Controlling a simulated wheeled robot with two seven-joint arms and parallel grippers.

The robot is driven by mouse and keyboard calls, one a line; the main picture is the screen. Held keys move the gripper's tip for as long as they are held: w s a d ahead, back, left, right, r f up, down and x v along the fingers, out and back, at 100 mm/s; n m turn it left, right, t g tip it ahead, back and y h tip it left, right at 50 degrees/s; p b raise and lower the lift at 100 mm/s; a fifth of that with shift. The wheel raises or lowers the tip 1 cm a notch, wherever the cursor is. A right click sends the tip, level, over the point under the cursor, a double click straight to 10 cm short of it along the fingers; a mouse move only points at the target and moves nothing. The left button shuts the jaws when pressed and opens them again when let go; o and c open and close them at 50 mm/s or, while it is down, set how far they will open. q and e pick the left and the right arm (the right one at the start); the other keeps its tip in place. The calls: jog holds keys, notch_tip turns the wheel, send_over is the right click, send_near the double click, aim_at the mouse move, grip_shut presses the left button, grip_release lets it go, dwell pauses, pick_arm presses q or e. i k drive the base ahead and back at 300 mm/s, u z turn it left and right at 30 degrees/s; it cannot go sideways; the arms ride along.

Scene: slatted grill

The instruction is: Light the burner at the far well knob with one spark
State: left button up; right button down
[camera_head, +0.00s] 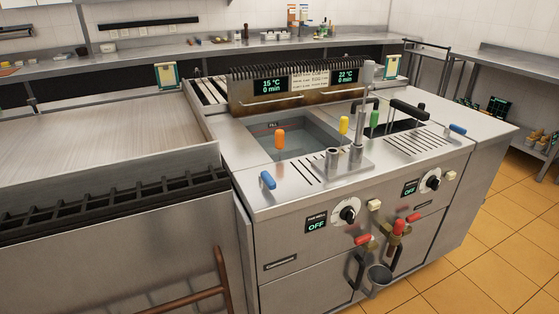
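A two-well fryer unit stands at the centre right, with control knobs on its front panel. The far well knob (433,182) is black on a white dial, at the right of the panel. A display beside it (409,190) reads OFF. A small cream button (450,176) sits to the right of that knob. The near well knob (348,215) is also black on a white dial, with its own OFF display (316,225) and cream button (373,206). No flame shows. Neither of my grippers is in view.
A copper-coloured bar (221,270) juts out at the lower left. A slatted grill (110,200) lies left. Tiled floor at the right is clear.

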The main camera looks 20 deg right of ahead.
aim_at(348, 214)
jog(key=z, duration=3)
jog(key=i, duration=3.2)
jog(key=u, duration=3.55)
